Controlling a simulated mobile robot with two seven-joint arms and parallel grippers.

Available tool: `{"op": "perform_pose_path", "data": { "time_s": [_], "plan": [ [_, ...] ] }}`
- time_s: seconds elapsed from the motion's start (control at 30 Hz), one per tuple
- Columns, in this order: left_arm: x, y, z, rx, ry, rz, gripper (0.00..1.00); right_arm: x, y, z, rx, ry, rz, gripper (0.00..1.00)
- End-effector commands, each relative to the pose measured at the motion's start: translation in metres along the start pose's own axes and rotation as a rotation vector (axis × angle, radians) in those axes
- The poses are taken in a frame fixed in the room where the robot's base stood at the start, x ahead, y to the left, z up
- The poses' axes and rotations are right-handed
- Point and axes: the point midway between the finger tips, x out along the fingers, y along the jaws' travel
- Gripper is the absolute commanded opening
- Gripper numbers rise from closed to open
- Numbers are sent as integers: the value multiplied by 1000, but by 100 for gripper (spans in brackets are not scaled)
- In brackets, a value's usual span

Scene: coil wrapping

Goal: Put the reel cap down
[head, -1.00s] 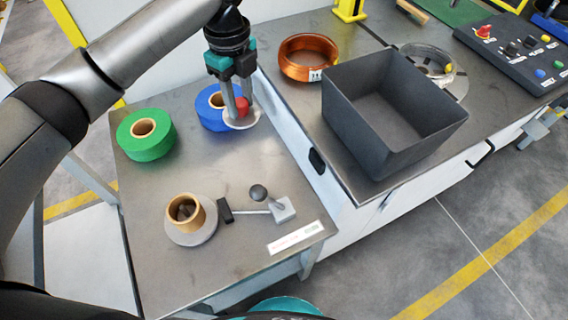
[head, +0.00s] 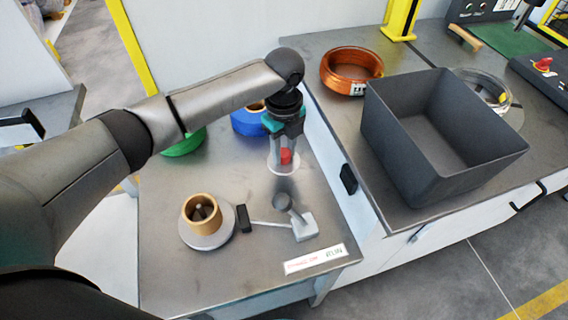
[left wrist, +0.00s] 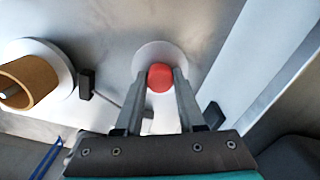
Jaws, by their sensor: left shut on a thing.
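The reel cap is a pale, thin disc (head: 284,171) with a red knob (head: 286,156). My left gripper (head: 283,158) points down and is shut on the red knob. In the left wrist view the two fingers (left wrist: 160,82) flank the red knob (left wrist: 160,77), with the pale disc (left wrist: 160,53) beyond it. The cap is over the bare right part of the small bench (head: 180,270). I cannot tell whether the disc touches the top. My right gripper is not in view.
A spindle with a cardboard core (head: 201,212) and a lever clamp (head: 304,226) stand in front of the cap. A blue reel (head: 246,123) and a partly hidden green reel (head: 184,146) are behind. A dark bin (head: 440,140) and copper coil (head: 350,72) are right.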

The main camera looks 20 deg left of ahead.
Motion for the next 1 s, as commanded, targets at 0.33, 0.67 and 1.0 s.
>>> {"op": "perform_pose_path", "data": {
  "time_s": [0.33,0.67,1.0],
  "plan": [
    [43,0,-1,1,1,1,0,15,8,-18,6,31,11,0],
    [44,0,0,0,0,0,0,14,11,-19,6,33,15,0],
    [45,0,0,0,0,1,68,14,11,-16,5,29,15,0]
  ]
}}
